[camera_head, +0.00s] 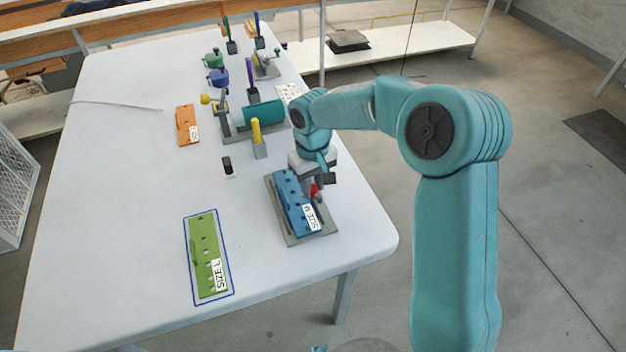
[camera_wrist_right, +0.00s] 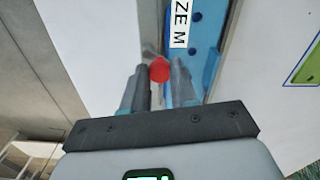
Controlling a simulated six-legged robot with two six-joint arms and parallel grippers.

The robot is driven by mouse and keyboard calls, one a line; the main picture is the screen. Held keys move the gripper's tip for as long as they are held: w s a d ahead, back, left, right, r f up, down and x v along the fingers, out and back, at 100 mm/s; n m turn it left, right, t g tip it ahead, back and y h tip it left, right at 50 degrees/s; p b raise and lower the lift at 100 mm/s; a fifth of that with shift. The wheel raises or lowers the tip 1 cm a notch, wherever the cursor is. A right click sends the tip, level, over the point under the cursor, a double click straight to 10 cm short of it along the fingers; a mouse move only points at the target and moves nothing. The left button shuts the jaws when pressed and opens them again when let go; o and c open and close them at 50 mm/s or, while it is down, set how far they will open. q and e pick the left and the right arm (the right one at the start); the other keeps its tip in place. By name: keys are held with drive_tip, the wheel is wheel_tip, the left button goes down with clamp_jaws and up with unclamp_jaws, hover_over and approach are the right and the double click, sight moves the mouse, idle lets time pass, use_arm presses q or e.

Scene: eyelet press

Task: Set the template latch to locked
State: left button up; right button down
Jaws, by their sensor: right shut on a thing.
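The template latch shows as a small red knob (camera_head: 315,190) at the right side of the blue SIZE M template (camera_head: 290,200). The blue template lies on a grey base plate (camera_head: 297,238) near the table's right edge. My right gripper (camera_head: 322,184) is over the right side of that plate. In the right wrist view the red knob (camera_wrist_right: 159,70) sits between the fingertips of my right gripper (camera_wrist_right: 158,84), which is shut on it. The blue template (camera_wrist_right: 208,40) lies just beyond the fingers. The lower part of the latch is hidden by the gripper. My left gripper is not in view.
A green SIZE L template (camera_head: 205,255) lies in a blue outline at the front. An orange template (camera_head: 187,125) lies at the left. A yellow-handled tool (camera_head: 257,133), a small black block (camera_head: 228,165) and the press (camera_head: 262,112) stand behind. The table's left front is clear.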

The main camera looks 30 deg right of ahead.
sight(313, 188)
drive_tip(key=shift+r+n, duration=0.1)
drive_tip(key=shift+n, duration=0.4)
drive_tip(key=c, duration=0.9)
unclamp_jaws()
drive_tip(key=shift+s, duration=0.1)
wheel_tip(313, 188, up, 16)
drive_tip(key=shift+r+p, duration=0.2)
drive_tip(key=shift+p, duration=0.45)
